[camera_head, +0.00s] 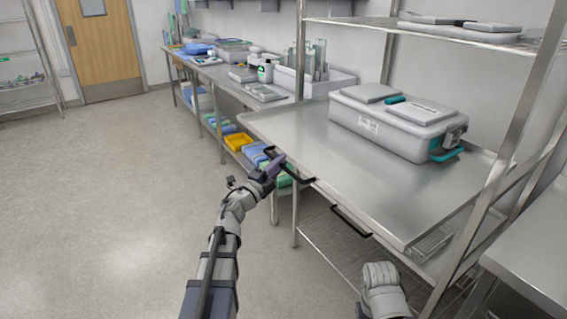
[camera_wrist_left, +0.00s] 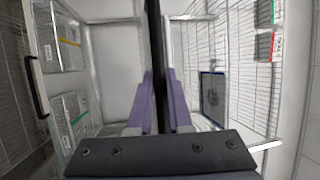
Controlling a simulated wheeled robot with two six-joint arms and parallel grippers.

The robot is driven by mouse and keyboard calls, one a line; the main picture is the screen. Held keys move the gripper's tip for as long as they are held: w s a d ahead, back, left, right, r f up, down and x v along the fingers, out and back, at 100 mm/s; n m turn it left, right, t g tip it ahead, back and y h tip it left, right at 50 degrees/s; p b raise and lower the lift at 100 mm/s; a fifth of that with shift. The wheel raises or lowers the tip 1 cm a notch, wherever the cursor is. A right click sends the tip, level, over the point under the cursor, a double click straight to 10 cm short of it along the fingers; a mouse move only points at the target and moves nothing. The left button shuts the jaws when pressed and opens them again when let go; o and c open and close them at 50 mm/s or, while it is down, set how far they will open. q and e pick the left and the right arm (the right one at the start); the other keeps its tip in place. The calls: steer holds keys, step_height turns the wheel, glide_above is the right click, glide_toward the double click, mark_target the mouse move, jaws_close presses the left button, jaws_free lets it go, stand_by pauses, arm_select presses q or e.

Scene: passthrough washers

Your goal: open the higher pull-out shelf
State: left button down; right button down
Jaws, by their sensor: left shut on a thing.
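The higher pull-out shelf (camera_head: 285,125) is a flat steel tray whose front edge sticks out past the rack's uprights in the head view. Its black bar handle (camera_head: 299,180) is on the front edge. My left gripper (camera_head: 275,167) is shut on this handle. In the left wrist view the handle (camera_wrist_left: 158,50) runs as a dark upright bar between the purple fingers (camera_wrist_left: 160,95). A second black handle (camera_head: 350,221) sits lower and to the right; a black handle (camera_wrist_left: 36,87) also shows at the left of the wrist view.
A grey lidded case (camera_head: 390,120) with teal latches rests on the shelf's back part. A steel bench (camera_head: 225,75) with lab items stands beyond, with a yellow bin (camera_head: 238,141) below it. Another steel table (camera_head: 535,245) is at right. The floor at left is clear.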

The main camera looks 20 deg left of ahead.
stand_by(0.3)
arm_select(q)
steer(key=c, duration=0.8)
jaws_free()
steer(key=shift+c, duration=0.2)
steer(key=shift+s, duration=0.1)
steer(key=b+v, duration=0.1)
steer(key=v, duration=0.6)
steer(key=shift+s, duration=0.35)
steer(key=shift+a, duration=0.1)
